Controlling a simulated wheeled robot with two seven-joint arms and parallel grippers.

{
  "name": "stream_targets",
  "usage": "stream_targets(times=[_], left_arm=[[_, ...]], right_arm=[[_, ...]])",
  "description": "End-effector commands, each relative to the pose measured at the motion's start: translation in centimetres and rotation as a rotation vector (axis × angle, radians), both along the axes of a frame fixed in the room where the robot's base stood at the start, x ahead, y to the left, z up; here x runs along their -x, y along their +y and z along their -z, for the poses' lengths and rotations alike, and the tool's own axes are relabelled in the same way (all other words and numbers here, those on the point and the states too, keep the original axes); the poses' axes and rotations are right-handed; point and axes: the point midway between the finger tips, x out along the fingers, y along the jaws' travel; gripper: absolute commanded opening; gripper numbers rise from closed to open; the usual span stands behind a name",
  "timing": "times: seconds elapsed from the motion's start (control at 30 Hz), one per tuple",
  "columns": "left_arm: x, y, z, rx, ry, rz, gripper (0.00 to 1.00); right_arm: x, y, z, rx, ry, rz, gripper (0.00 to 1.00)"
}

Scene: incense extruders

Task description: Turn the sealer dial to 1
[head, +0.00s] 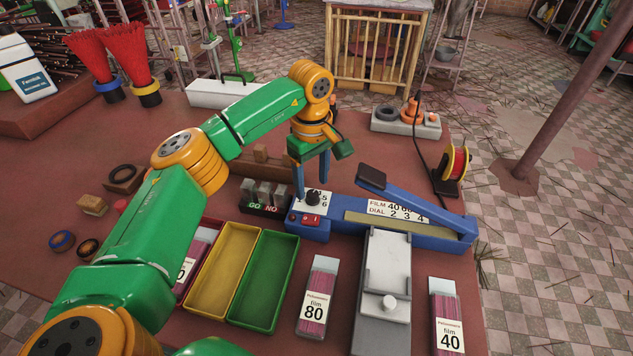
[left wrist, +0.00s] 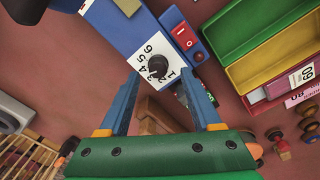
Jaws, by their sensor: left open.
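The blue sealer (head: 420,212) lies on the red-brown table, its long arm and FILM/DIAL label to the right. Its black dial (head: 313,198) is on a white numbered plate at the left end. In the left wrist view the dial (left wrist: 157,66) shows large, with numbers around its left and lower sides; I cannot tell where its pointer stands. My left gripper (head: 311,186) is pointing down over the dial. Its blue fingers are open in the left wrist view (left wrist: 159,80), with the dial between and just beyond the tips. No grip on it shows. My right gripper is out of view.
A red switch (head: 310,220) is beside the dial. A GO/NO block (head: 264,197) stands close left. Yellow (head: 199,306) and green (head: 250,318) trays are in front. Film packs marked 80 (head: 316,300) and 40 (head: 446,318) flank a grey fixture (head: 385,265).

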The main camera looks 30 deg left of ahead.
Motion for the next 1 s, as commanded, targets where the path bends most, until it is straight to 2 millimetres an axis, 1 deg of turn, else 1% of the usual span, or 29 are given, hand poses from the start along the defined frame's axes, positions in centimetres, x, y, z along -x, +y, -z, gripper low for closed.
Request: stream_targets(times=[0.1,0.2,0.43,0.47,0.5,0.57,0.6,0.67,0.7,1.0], left_arm=[[0.0,0.0,1.8,0.001,0.004,-0.002,0.65],[0.0,0.0,2.7,0.002,0.002,-0.002,0.65],[0.0,0.0,3.0,0.002,0.0,-0.002,0.65],[0.0,0.0,3.0,0.002,0.0,-0.002,0.57],[0.0,0.0,3.0,0.002,0.0,-0.002,0.46],[0.0,0.0,3.0,0.002,0.0,-0.002,0.3],[0.0,0.0,3.0,0.003,0.0,-0.002,0.19],[0.0,0.0,3.0,0.003,0.0,-0.002,0.03],[0.0,0.0,3.0,0.003,0.0,-0.002,0.0],[0.0,0.0,3.0,0.002,0.001,-0.031,0.0]], right_arm=[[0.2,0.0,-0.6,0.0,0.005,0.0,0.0],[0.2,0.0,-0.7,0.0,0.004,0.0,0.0],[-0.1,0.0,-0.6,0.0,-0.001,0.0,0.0],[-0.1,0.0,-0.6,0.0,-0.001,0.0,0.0],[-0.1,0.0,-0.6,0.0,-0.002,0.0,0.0],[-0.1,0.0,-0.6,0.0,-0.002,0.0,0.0],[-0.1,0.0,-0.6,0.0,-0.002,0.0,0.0],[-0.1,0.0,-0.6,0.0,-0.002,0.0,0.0],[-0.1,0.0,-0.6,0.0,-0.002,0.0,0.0],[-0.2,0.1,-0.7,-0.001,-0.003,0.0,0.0]])
